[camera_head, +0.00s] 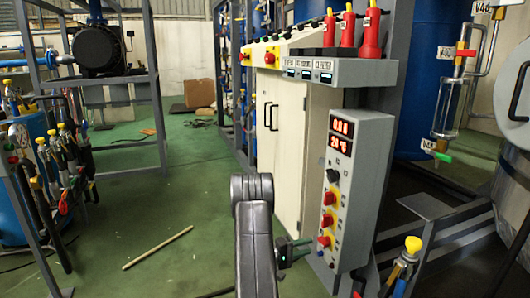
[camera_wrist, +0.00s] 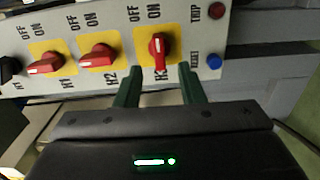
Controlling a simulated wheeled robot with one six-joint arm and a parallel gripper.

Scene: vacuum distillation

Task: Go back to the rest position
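My gripper (camera_head: 303,247) is at the lower left side of the control panel (camera_head: 357,165), close to its lowest red knob. In the wrist view my gripper's two green fingers (camera_wrist: 158,72) are apart, with nothing held between them. The red knob H3 (camera_wrist: 158,47) on its yellow plate is just beyond the fingertips, roughly centred; I cannot tell whether they touch it. Its handle stands upright in the picture. The H2 knob (camera_wrist: 98,57) and H1 knob (camera_wrist: 46,64) to its left have handles lying nearly sideways. My dark arm rises at bottom centre.
A red button (camera_wrist: 216,11) and blue button (camera_wrist: 214,62) sit right of H3. A cream cabinet (camera_head: 285,150) stands behind the panel. A stick (camera_head: 158,247) lies on the green floor, left. A tool rack (camera_head: 55,170) stands far left. The floor between is mostly clear.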

